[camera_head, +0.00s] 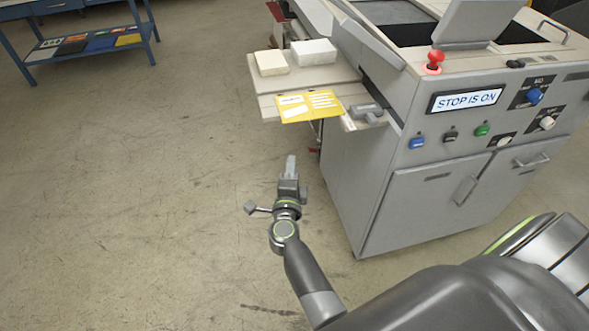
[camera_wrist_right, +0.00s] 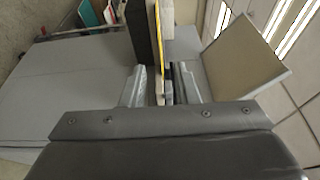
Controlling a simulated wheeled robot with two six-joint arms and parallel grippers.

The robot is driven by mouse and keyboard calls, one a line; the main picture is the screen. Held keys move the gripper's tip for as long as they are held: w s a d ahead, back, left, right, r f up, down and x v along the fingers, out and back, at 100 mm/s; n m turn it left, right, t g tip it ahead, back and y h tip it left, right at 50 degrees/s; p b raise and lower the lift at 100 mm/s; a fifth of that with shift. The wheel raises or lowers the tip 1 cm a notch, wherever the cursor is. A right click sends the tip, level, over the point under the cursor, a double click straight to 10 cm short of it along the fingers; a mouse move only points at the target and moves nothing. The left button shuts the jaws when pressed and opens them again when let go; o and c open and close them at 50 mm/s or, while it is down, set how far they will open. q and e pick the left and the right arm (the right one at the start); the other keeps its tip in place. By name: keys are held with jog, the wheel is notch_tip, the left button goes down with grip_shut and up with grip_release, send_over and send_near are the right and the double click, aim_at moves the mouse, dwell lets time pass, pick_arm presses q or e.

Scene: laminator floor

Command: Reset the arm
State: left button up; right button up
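My right arm comes in from the bottom of the head view. Its gripper (camera_head: 291,163) points away from me over the floor, in front of the laminator's side shelf and apart from it. In the right wrist view the two fingers (camera_wrist_right: 162,86) stand apart, with a gap between them. A thin yellow edge and pale grey parts show through that gap, seemingly beyond the fingers. I see nothing clearly held. My left gripper is in neither view.
The grey laminator (camera_head: 365,185) stands to the right of the gripper. A blue rack (camera_head: 85,45) stands far left. Floor between is clear.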

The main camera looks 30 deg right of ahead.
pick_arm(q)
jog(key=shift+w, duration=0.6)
pick_arm(e)
jog(key=shift+w+f, duration=0.1)
jog(key=shift+w, duration=0.1)
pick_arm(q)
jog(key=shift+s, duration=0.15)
pick_arm(e)
jog(key=shift+s, duration=0.1)
